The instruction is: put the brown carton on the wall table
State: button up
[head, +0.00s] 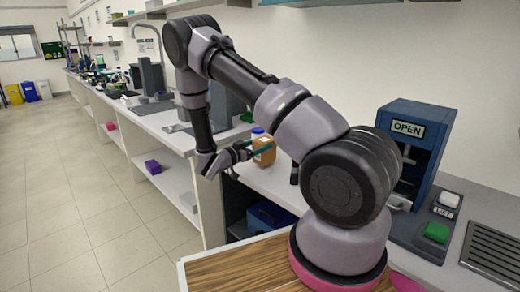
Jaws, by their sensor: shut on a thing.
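The brown carton (266,157) is a small tan-brown box near the middle of the head view. My gripper (260,149) comes to it from the left, with a teal finger across its side, and is shut on it. The far finger is hidden. A white-topped table (272,182) runs along the wall under and behind the carton. I cannot tell from this view whether the carton touches the top or hangs just above it. My arm covers part of the table to the right.
A white bottle with a blue cap (257,132) stands just behind the carton. A dark blue cabinet marked OPEN (407,140) and a green button (437,231) are at right. A blue bin (268,217) sits below the table. The tiled floor (90,210) at left is clear.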

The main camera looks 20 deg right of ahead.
jog(key=shift+f, duration=0.65)
jog(key=shift+f, duration=0.1)
jog(key=o, duration=1.4)
